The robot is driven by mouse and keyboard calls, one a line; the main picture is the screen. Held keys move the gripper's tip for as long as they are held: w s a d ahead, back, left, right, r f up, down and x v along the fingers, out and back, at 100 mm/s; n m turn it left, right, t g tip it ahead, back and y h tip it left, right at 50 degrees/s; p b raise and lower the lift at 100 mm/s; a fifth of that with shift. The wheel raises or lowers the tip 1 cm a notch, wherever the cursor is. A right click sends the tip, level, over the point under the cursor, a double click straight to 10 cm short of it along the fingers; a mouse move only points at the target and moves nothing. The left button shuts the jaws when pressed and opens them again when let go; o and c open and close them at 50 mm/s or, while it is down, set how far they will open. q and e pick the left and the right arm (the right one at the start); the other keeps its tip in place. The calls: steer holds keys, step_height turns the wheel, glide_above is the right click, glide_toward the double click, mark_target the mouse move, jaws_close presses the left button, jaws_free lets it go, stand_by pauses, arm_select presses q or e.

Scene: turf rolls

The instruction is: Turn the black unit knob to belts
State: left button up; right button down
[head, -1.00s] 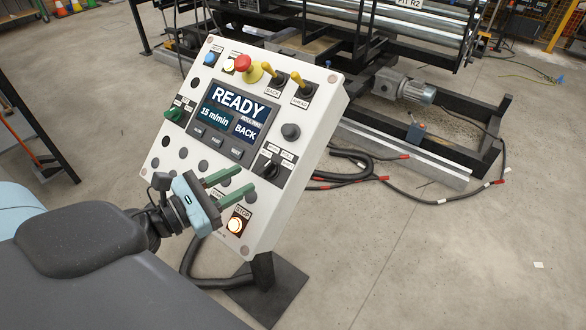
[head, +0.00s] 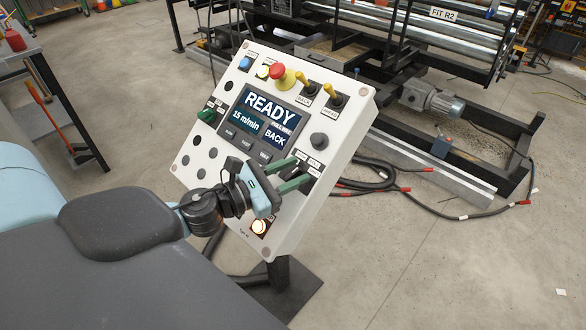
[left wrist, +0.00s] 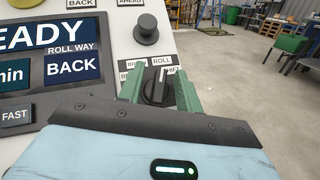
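The black unit knob (left wrist: 157,92) sits low on the right side of the white tilted control panel (head: 345,107). Small labels stand above it; "ROLL" and part of "SHIFT" are readable in the left wrist view. My left gripper (head: 291,172) is at the panel with its green fingers parted. In the left wrist view, the left gripper (left wrist: 160,92) has one finger on each side of the knob, with the knob showing between them. I cannot tell whether they touch it. In the head view the fingers largely cover the knob. My right gripper is not in view.
A plain black knob (head: 319,140) sits above the unit knob. The screen (head: 263,119) reads READY, 15 m/min, BACK. A lit button (head: 260,227) is below the gripper, and a red mushroom button (head: 278,70) is near the panel top. Machinery and cables stand behind.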

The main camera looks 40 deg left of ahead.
arm_select(q)
steer(key=shift+w+d, duration=0.15)
steer(key=shift+w, duration=0.2)
steer(key=shift+c, duration=0.4)
jaws_close()
